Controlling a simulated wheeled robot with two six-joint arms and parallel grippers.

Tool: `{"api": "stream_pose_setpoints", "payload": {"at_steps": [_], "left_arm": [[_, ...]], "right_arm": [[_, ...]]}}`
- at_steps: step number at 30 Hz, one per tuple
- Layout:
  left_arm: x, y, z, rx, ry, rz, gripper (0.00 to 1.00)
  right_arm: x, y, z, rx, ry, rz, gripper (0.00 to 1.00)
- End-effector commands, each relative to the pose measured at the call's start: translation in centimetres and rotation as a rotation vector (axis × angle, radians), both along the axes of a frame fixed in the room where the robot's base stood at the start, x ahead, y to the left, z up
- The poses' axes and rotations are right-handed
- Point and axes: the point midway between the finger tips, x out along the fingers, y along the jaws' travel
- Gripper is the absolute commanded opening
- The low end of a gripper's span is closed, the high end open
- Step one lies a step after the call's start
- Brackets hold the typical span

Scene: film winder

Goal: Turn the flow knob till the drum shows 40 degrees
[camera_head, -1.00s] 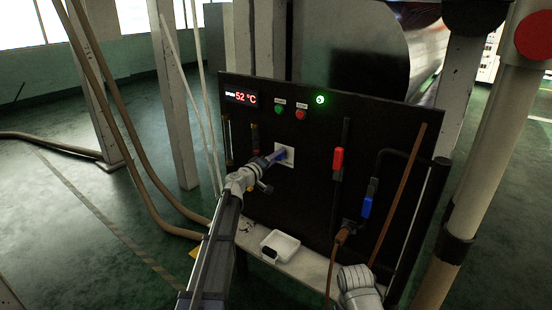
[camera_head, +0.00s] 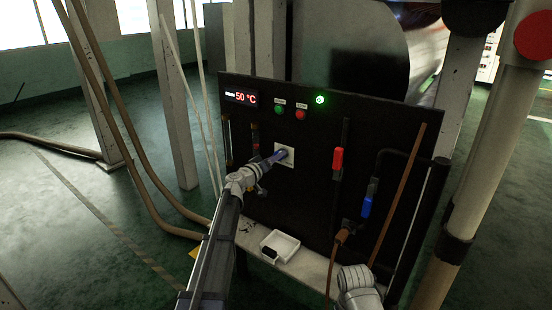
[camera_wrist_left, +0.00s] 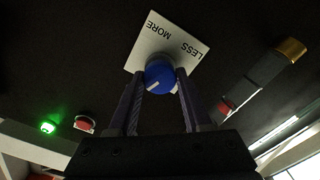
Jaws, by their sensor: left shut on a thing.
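The flow knob (camera_wrist_left: 160,76) is blue with a white pointer mark and sits on a white plate (camera_wrist_left: 150,42) lettered MORE and LESS. In the head view the plate (camera_head: 287,151) is on the black panel, and the knob is mostly hidden by my gripper. My left gripper (camera_wrist_left: 160,88) is shut on the knob, one finger on each side. The drum readout (camera_head: 243,97) on the panel shows 50 °C in red digits. My right arm shows at the bottom of the head view, but I cannot make out its fingers.
The panel also carries a green button (camera_head: 279,109), a red button (camera_head: 300,114), a lit green lamp (camera_head: 320,99), a red-handled lever (camera_head: 338,160) and a blue-handled lever (camera_head: 367,205). A white tray (camera_head: 290,243) lies on the ledge below. Brown hoses hang at the left.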

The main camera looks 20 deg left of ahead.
Motion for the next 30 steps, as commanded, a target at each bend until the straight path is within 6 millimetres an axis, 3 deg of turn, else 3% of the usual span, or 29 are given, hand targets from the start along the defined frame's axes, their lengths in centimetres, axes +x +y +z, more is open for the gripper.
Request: {"api": "stream_pose_setpoints", "payload": {"at_steps": [8,9,16,25,30], "left_arm": [[-0.2,-0.2,-0.1,0.004,0.001,-0.004,0.0],[-0.2,-0.2,-0.1,0.004,0.001,-0.004,0.51],[-0.1,-0.1,-0.1,0.001,0.001,-0.002,0.77],[-0.2,0.0,0.0,0.0,0.001,-0.001,0.79],[-1.2,0.3,0.0,0.0,0.001,-0.001,0.79]], "right_arm": [[0.0,0.0,0.0,0.0,0.0,0.0,0.0],[0.0,0.0,-0.1,0.0,0.0,0.0,0.0],[0.0,0.0,0.0,0.0,0.0,0.0,0.0],[0.0,0.0,0.0,0.0,0.0,0.0,0.0],[0.0,0.0,0.0,0.0,0.0,0.0,0.0]]}}
